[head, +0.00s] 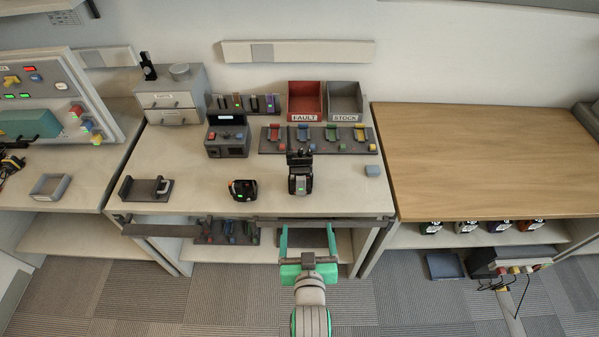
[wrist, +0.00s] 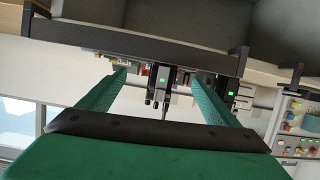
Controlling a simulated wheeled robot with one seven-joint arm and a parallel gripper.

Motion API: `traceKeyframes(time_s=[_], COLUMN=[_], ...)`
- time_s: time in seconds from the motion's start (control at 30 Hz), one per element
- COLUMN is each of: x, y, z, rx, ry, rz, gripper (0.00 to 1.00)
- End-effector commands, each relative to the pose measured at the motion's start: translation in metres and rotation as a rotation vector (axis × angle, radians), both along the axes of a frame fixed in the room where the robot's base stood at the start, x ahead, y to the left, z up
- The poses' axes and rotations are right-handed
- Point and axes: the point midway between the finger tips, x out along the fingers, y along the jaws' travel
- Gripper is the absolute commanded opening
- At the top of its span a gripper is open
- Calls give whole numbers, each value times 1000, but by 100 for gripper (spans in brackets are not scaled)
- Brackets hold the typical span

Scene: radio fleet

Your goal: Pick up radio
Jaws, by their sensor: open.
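A black radio (head: 300,182) with a green light stands upright near the front edge of the workbench (head: 200,185) in the head view. A second, lower black device (head: 242,190) with a green light is to its left; I cannot tell exactly what it is. My gripper (head: 307,232) is open and empty, with green fingers, in front of the bench edge and apart from the radio. In the wrist view, which looks inverted, the radio (wrist: 161,84) shows between the fingers of my gripper (wrist: 160,76), further away.
A dark rail (head: 320,223) runs along the bench front near my gripper. Behind the radio are a charger row (head: 318,147), a red FAULT bin (head: 305,98) and a grey STOCK bin (head: 345,98).

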Motion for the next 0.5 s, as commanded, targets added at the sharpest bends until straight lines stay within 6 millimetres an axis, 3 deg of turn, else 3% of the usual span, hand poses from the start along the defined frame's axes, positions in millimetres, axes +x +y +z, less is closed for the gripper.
traceKeyframes(time_s=[0.03, 0.2, 0.5], x=[18, 61, 103], y=[1, 6, 14], z=[12, 42, 83], rx=[4, 18, 39], ry=[-5, 16, 47], rz=[2, 10, 26], gripper=[84, 84, 84])
